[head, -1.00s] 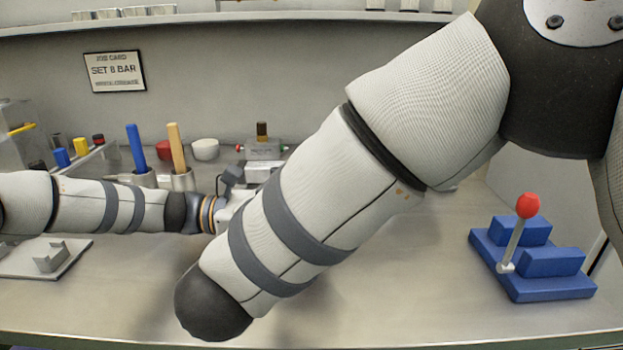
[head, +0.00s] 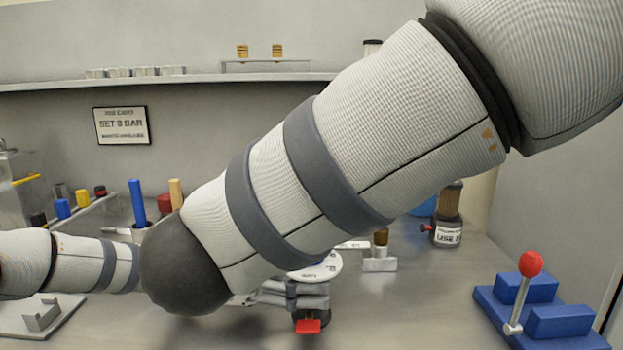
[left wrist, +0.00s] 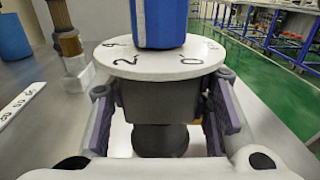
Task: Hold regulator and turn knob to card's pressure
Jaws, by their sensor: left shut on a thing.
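The regulator has a dark body (left wrist: 158,105), a white dial with black numbers (left wrist: 160,56) and a blue knob (left wrist: 159,22) on top, cut off by the picture edge. My left gripper (left wrist: 160,120) is shut on the body below the dial, one finger on each side. In the head view the dial (head: 318,268) and left gripper (head: 290,295) show below my right arm, which hides the knob there. The regulator looks upright, above or on the table; I cannot tell which. The card (head: 122,125) on the back wall seems to read SET 8 BAR. My right gripper is not in view.
A blue block fixture with a red-ball lever (head: 530,264) stands at the right. A small fitting with a brown top (head: 380,255) and a dark labelled bottle (head: 447,215) stand behind the regulator. Upright handles (head: 138,204) stand at the left. The front right-centre table is clear.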

